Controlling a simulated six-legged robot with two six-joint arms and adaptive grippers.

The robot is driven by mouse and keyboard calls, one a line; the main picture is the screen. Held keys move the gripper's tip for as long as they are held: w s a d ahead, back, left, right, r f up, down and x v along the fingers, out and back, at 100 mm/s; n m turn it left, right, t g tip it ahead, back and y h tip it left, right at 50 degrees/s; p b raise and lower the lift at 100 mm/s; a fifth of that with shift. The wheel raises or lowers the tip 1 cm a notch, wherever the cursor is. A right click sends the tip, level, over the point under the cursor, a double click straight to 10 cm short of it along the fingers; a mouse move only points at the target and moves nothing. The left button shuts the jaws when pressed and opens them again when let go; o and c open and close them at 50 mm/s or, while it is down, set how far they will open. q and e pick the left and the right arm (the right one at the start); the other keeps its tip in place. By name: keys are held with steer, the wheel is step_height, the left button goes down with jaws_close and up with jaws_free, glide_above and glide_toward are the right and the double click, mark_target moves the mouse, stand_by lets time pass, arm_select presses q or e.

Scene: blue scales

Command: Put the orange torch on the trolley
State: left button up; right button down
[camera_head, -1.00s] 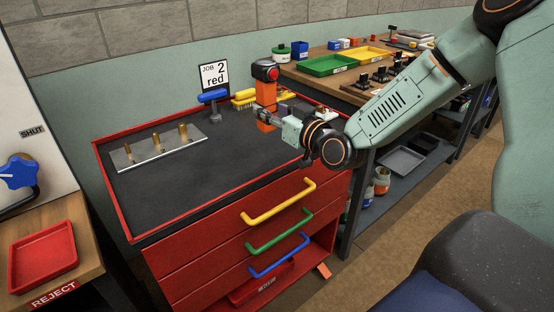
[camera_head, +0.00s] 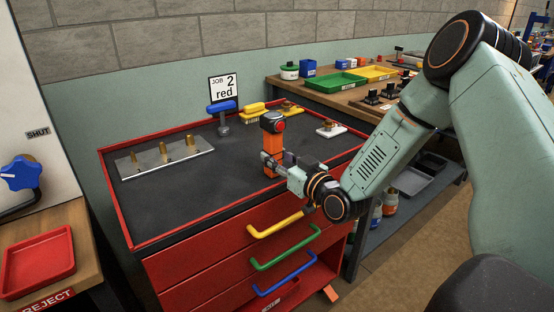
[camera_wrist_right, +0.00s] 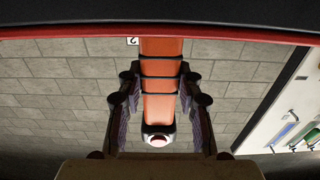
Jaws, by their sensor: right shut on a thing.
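The orange torch (camera_head: 270,158) has a black angled head with a red lens ring. It is upright over the right part of the trolley's dark top. The trolley (camera_head: 200,200) is red with a dark mat and a raised red rim. My right gripper (camera_head: 272,164) is shut on the torch's body from the right. In the right wrist view the torch (camera_wrist_right: 160,75) lies between both fingers (camera_wrist_right: 160,105). Whether its base touches the mat, I cannot tell. My left gripper is not in view.
On the trolley stand a metal plate with brass pegs (camera_head: 165,160), a blue-topped tool (camera_head: 222,112), a yellow item (camera_head: 254,110) and a white-based part (camera_head: 330,130). The mat's front middle is clear. A bench with a green tray (camera_head: 338,82) stands behind right.

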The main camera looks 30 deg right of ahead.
steer(key=shift+s+d, duration=0.1)
steer(key=c, duration=1.3)
jaws_free()
steer(key=o, duration=0.3)
steer(key=shift+a, duration=0.2)
steer(key=shift+o, duration=0.5)
steer(key=shift+d+f, duration=0.1)
steer(key=shift+d, duration=0.05)
